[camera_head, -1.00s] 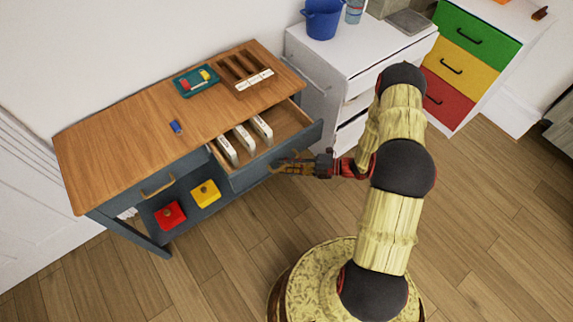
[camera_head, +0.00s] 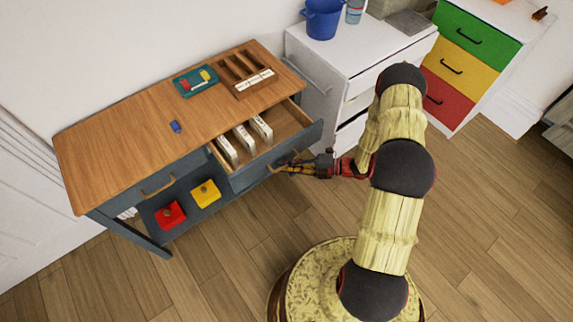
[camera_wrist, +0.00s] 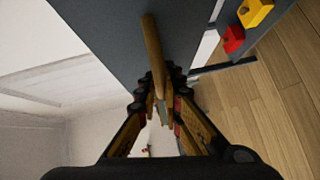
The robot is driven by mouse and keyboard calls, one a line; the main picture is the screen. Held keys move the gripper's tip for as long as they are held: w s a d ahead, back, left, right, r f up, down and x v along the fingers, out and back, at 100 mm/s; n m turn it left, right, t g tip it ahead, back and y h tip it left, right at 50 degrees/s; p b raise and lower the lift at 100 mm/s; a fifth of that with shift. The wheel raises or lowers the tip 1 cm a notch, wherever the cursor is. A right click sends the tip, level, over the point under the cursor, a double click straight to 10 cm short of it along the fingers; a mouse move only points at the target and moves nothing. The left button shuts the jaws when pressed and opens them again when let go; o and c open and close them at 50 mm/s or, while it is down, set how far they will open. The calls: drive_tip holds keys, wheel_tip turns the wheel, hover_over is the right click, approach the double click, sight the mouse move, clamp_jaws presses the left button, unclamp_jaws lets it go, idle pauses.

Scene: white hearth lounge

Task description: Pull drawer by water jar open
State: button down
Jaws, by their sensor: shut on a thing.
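The right drawer (camera_head: 262,164) of the wood-topped grey-blue table stands open, with several white box-like items inside. My gripper (camera_head: 287,167) is at its front and shut on the drawer's brass-coloured bar handle (camera_wrist: 151,48). In the wrist view my gripper's fingers (camera_wrist: 161,98) close around the lower end of this handle, against the dark drawer front (camera_wrist: 110,25). A small clear bluish container (camera_head: 355,11), possibly the water jar, stands on the white cabinet to the right, cut off by the top edge.
The table's left drawer (camera_head: 140,187) is shut. On the tabletop (camera_head: 120,132) lie a blue piece (camera_head: 175,126), a green tray (camera_head: 196,82) and a wooden organiser (camera_head: 243,70). Red (camera_head: 170,214) and yellow (camera_head: 206,193) blocks sit on the lower shelf. A blue bucket (camera_head: 322,18) stands on the white cabinet (camera_head: 310,62). Floor in front is clear.

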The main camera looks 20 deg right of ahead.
drive_tip(key=shift+s, duration=0.1)
drive_tip(key=shift+s+d+p, duration=0.3)
drive_tip(key=shift+s+p, duration=0.1)
drive_tip(key=shift+s, duration=0.5)
drive_tip(key=shift+s+d+p, duration=0.3)
drive_tip(key=shift+s+p, duration=0.05)
drive_tip(key=shift+s, duration=0.55)
drive_tip(key=shift+s+d+p, duration=0.3)
drive_tip(key=shift+s+p, duration=0.1)
drive_tip(key=shift+s, duration=0.5)
drive_tip(key=c, duration=1.9)
unclamp_jaws()
drive_tip(key=shift+d, duration=0.1)
drive_tip(key=v, duration=1.1)
drive_tip(key=shift+s+d, duration=0.2)
drive_tip(key=shift+d, duration=0.15)
